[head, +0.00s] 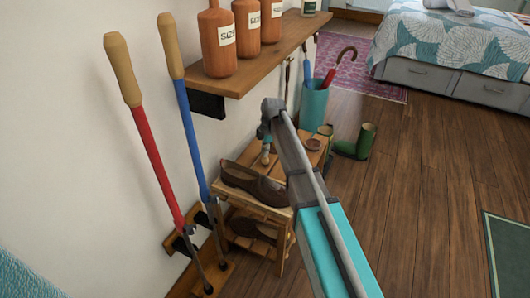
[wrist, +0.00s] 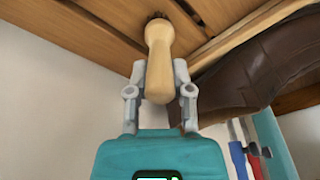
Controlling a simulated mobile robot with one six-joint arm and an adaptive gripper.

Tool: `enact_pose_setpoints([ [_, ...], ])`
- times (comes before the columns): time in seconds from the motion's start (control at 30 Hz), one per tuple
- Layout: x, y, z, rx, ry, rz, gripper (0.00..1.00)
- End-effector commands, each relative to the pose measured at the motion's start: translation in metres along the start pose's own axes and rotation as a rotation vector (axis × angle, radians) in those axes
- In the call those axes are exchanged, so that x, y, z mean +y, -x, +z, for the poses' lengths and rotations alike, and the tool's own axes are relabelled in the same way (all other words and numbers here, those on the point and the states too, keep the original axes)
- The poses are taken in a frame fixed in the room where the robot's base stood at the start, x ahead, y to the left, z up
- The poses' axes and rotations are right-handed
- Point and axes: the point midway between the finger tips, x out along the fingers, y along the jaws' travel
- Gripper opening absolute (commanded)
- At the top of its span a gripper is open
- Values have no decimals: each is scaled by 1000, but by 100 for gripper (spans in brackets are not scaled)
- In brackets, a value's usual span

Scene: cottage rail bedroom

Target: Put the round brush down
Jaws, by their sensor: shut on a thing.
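My gripper (wrist: 157,88) is shut on the round brush (wrist: 158,65), with one grey finger on each side of its pale wooden handle. The brush's far end meets the wooden slats of the bench (wrist: 85,32) in the wrist view; its dark head is mostly hidden, and I cannot tell if it presses on them. In the head view the brush (head: 266,156) is small, below my gripper (head: 265,140), over the back left of the slatted bench (head: 262,210).
A brown shoe (head: 254,184) lies on the bench close to the brush, and a round brown thing (head: 313,145) lies to the right. A teal umbrella bin (head: 313,104) and green boots (head: 355,143) stand behind. A shelf with bottles (head: 262,50) hangs above. Red (head: 157,165) and blue (head: 190,135) long-handled tools lean left.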

Motion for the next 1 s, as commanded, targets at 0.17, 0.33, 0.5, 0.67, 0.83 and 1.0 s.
enact_pose_setpoints([
  [0.17, 0, 1, 0, 0, 0, 0, 0],
  [0.33, 0, -3, 0, 0, 0, 0, 0],
  [0.5, 0, -2, 0, 0, 0, 0, 53],
  [0.67, 0, -2, 0, 0, 0, 0, 63],
  [0.83, 0, -2, 0, 0, 0, 0, 63],
  [1.0, 0, -1, 0, 0, 0, 0, 63],
])
